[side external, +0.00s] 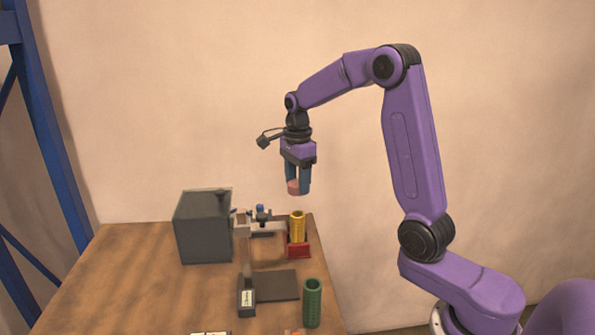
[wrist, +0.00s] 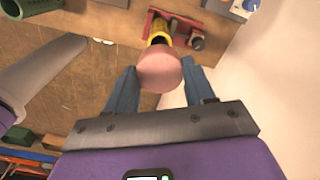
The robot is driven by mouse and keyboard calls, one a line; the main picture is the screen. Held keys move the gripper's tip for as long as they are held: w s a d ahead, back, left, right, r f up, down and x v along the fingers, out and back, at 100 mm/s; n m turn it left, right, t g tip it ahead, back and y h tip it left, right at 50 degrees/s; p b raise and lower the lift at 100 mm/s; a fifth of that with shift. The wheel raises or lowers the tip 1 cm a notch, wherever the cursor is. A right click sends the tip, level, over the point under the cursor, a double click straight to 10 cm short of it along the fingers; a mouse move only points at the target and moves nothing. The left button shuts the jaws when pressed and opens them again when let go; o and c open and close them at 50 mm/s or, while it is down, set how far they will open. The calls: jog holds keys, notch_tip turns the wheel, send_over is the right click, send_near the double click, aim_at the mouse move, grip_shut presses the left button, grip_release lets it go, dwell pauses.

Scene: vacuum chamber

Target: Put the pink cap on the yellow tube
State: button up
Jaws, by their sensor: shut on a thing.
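My gripper (side external: 298,182) is shut on the pink cap (side external: 293,187), which sits between its two blue fingers. In the wrist view the pink cap (wrist: 160,70) shows as a round pink disc between the fingers of my gripper (wrist: 160,80). The yellow tube (side external: 298,226) stands upright in a red holder (side external: 299,251) on the table. The cap is held in the air above the tube, clearly apart from it in the side view. In the wrist view the yellow tube (wrist: 159,28) shows just beyond the cap, which hides part of it.
A green tube (side external: 312,303) stands near the table's front right. A dark grey box (side external: 203,228) is at the back left, with a stand-like device (side external: 247,270) beside it. A dark flat plate (side external: 276,285) lies in the middle. The wooden table (side external: 130,285) is clear at the left.

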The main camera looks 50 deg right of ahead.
dwell(0.3)
jog(key=shift+f, duration=2.85)
jog(key=shift+f, duration=0.15)
jog(key=shift+f, duration=1.4)
jog(key=o, duration=1.1)
notch_tip(320, 180, up, 17)
jog(key=shift+r, duration=0.2)
